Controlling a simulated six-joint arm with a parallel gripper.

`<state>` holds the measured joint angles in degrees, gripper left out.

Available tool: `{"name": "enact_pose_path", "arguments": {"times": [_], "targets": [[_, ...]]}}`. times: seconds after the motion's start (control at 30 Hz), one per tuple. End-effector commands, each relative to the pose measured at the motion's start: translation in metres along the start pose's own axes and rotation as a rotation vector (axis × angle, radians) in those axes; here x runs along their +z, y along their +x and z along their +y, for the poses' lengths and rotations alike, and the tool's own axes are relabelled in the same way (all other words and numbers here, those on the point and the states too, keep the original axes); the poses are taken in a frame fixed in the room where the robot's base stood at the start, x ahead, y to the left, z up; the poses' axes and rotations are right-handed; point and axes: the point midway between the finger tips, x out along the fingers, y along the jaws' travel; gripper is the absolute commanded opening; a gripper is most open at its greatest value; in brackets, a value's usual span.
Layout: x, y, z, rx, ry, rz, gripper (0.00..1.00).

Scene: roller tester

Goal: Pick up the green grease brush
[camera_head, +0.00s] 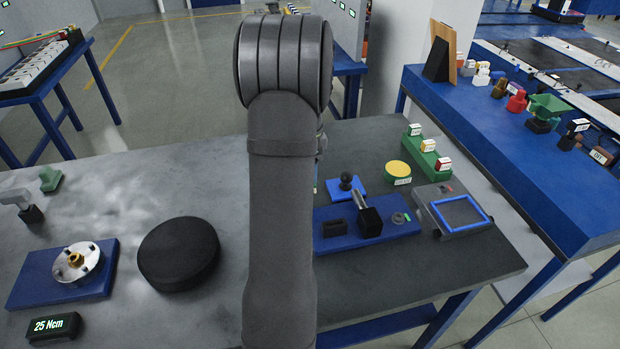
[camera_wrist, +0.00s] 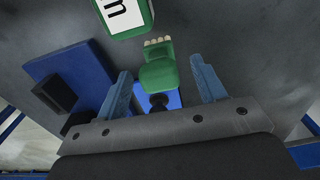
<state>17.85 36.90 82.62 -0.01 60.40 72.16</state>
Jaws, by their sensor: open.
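In the wrist view a green brush-like piece (camera_wrist: 158,74) with pale bristles lies between the two blue fingers of my gripper (camera_wrist: 160,88). The fingers are open, one on either side, with gaps to the green body. Behind it a black knob shows on a small blue pad (camera_wrist: 173,99). In the head view the pad (camera_head: 333,191) and a black ball show right of my arm. My arm hides my fingers there, and I cannot make out the brush. Whether the brush rests on the table or on something else is unclear.
A blue fixture (camera_head: 333,242) with black blocks stands beside the pad. A yellow-topped pot (camera_head: 398,169), a green rack (camera_head: 440,174) and a blue-framed device (camera_head: 462,213) stand right. A black disc (camera_head: 178,254) lies left of my arm. A green-edged label (camera_wrist: 125,13) is near the brush.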

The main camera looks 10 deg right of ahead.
Motion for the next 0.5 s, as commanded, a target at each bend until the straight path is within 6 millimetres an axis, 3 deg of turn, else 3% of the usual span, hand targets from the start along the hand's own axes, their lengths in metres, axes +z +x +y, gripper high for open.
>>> {"name": "enact_pose_path", "arguments": {"times": [0.23, 0.5], "targets": [[-0.002, 0.037, 0.002, 0.004, 0.000, -0.001, 0.64], [-0.002, 0.043, 0.001, 0.001, 0.000, 0.000, 0.64]]}}
